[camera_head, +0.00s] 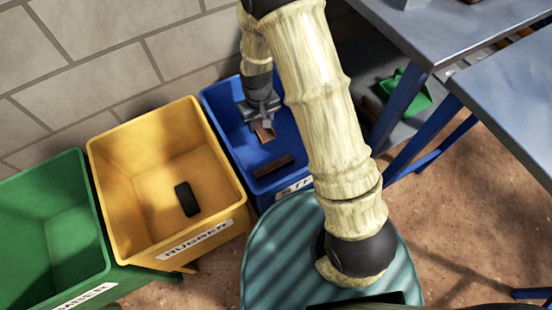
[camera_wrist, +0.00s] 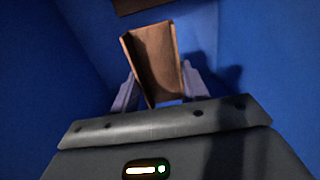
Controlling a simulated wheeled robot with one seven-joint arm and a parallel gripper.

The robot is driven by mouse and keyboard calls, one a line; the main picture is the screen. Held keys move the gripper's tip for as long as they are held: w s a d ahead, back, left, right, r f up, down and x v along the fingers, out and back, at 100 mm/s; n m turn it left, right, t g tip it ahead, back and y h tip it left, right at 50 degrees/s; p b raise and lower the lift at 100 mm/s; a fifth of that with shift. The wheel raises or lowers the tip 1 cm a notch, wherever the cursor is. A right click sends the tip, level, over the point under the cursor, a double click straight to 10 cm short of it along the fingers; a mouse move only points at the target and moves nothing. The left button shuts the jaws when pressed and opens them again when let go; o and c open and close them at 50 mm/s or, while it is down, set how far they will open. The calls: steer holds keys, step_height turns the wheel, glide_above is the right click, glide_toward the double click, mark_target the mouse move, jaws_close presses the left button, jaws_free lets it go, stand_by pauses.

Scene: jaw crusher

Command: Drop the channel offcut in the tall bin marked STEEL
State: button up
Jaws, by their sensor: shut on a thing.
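My gripper (camera_head: 262,122) is shut on the channel offcut (camera_head: 264,132), a short brown U-shaped piece. In the wrist view the offcut (camera_wrist: 153,62) stands up between the two fingers (camera_wrist: 155,90), its open side towards the camera. The gripper and offcut are over or inside the blue bin (camera_head: 215,100). Its label (camera_head: 293,187) is partly hidden by my arm, with only the first letters, "ST", showing. Blue walls surround the gripper in the wrist view. The exact height of the offcut above the bin floor cannot be told.
A dark brown bar (camera_head: 273,166) lies in the blue bin. A yellow RUBBER bin (camera_head: 150,140) holding a black block (camera_head: 187,199) and a green bin (camera_head: 75,190) stand to the left. Grey tables (camera_head: 440,30) and a green scoop (camera_head: 408,92) are at right.

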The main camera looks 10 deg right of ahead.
steer(key=shift+w+a+f+b, duration=0.15)
steer(key=shift+f+b, duration=0.15)
steer(key=shift+f, duration=0.3)
steer(key=shift+w+a+f+b, duration=0.1)
steer(key=shift+f+b, duration=0.2)
steer(key=shift+f, duration=0.3)
steer(key=shift+a+r, duration=0.1)
steer(key=b, duration=0.2)
glide_above(261, 147)
step_height(261, 147, down, 4)
steer(key=shift+a+f, duration=0.1)
steer(key=shift+f, duration=0.1)
steer(key=shift+w+f+b, duration=0.15)
steer(key=shift+f+b, duration=0.2)
steer(key=shift+f, duration=0.05)
steer(key=shift+s+a+r, duration=0.1)
steer(key=shift+s, duration=0.1)
step_height(261, 147, down, 5)
steer(key=b, duration=0.3)
